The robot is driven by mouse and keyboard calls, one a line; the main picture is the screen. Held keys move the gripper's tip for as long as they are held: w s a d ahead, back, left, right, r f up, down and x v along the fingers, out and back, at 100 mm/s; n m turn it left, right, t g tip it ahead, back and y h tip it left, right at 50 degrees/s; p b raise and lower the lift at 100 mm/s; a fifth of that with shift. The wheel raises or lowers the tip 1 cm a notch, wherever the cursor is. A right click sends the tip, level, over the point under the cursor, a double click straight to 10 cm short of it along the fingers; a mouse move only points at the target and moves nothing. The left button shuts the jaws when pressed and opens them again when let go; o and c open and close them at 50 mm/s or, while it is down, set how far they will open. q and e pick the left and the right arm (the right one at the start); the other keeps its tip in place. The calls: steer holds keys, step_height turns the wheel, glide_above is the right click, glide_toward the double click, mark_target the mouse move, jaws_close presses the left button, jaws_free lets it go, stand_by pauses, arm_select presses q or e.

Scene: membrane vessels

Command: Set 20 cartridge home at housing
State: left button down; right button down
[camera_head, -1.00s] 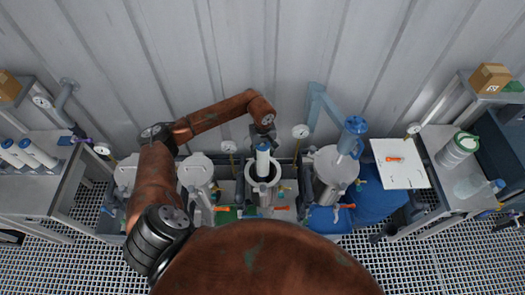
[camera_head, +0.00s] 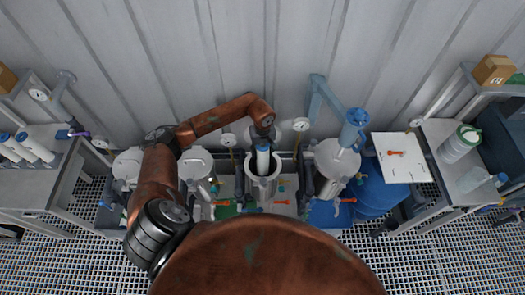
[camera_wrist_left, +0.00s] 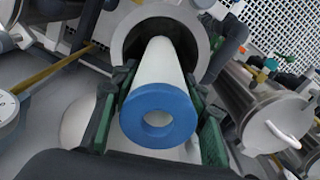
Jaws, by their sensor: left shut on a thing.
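The cartridge (camera_head: 263,162) is a white cylinder with a blue ring-shaped end cap. In the left wrist view the cartridge (camera_wrist_left: 158,110) points away from me, its far end inside the mouth of the open grey housing (camera_wrist_left: 197,30). In the head view the housing (camera_head: 262,190) stands upright below my left gripper (camera_head: 263,140). The left gripper is shut on the cartridge near its blue end, with a green finger (camera_wrist_left: 112,115) on either side. Much of the cartridge still stands above the rim. How deep its lower end sits is hidden. My right gripper is not in view.
Closed lidded vessels stand left (camera_head: 196,163) and right (camera_head: 338,160) of the open housing. Several blue-capped cartridges (camera_head: 28,147) lie on the left bench. A white board (camera_head: 402,170), a blue barrel (camera_head: 375,192) and gauges are nearby.

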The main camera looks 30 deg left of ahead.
arm_select(q)
steer(key=b, duration=0.2)
glide_above(263, 172)
steer(key=w+a, duration=0.1)
steer(key=w, duration=0.1)
steer(key=shift+w+a+f, duration=0.1)
steer(key=shift+f, duration=1.25)
steer(key=shift+w+a+f, duration=0.1)
steer(key=shift+f, duration=1.2)
step_height(263, 172, down, 4)
steer(key=b, duration=0.4)
steer(key=shift+s+f, duration=0.1)
steer(key=shift+f, duration=0.1)
steer(key=shift+f+b, duration=4.3)
steer(key=shift+f+b, duration=0.25)
steer(key=shift+b, duration=0.2)
steer(key=c, duration=1.1)
jaws_free()
